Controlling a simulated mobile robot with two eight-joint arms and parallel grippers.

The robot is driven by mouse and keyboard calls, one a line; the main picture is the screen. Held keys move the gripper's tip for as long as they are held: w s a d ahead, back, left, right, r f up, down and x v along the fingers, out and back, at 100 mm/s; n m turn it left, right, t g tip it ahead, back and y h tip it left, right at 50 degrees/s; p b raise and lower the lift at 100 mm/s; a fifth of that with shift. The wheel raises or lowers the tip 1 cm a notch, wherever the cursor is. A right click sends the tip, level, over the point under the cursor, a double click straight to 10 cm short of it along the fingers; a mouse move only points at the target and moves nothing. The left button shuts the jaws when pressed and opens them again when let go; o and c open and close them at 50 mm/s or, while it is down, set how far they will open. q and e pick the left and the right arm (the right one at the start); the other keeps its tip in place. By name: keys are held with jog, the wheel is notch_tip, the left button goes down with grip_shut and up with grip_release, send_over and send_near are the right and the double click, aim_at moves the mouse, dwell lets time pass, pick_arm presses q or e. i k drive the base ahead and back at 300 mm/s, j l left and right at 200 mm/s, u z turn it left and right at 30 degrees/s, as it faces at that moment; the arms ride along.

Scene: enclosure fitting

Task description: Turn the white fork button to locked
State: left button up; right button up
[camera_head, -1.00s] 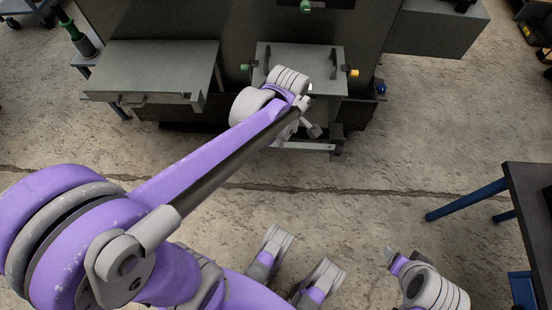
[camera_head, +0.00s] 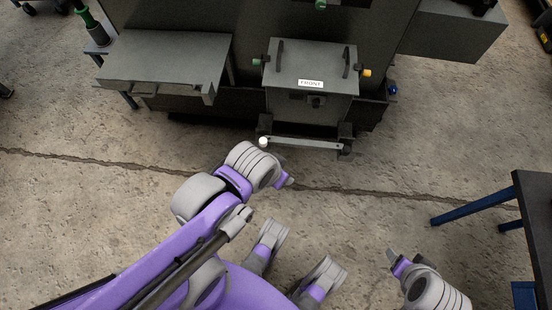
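The white fork button (camera_head: 263,142) is a small round white knob at the left end of the grey bracket (camera_head: 300,143) low in front of the machine. Whether it is turned to locked is too small to tell. My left gripper (camera_head: 286,181) is below and slightly right of the button, apart from it, and points right. Its fingers are too small to tell open from shut. My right gripper (camera_head: 393,256) is at the lower right, far from the button. Its finger gap cannot be made out.
A grey enclosure box (camera_head: 340,83) labelled FRONT, with two black handles and a dark knob (camera_head: 317,101), sits above the bracket. A grey shelf (camera_head: 165,60) is at its left. A dark table (camera_head: 535,205) with blue legs stands right. The floor between is clear.

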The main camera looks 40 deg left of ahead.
aim_at(262, 143)
jog(key=j+u, duration=0.2)
jog(key=u, duration=0.15)
jog(key=j+u, duration=0.2)
jog(key=u, duration=0.15)
jog(key=j+u, duration=0.2)
jog(key=u, duration=0.15)
jog(key=k+u, duration=0.2)
jog(key=u, duration=0.85)
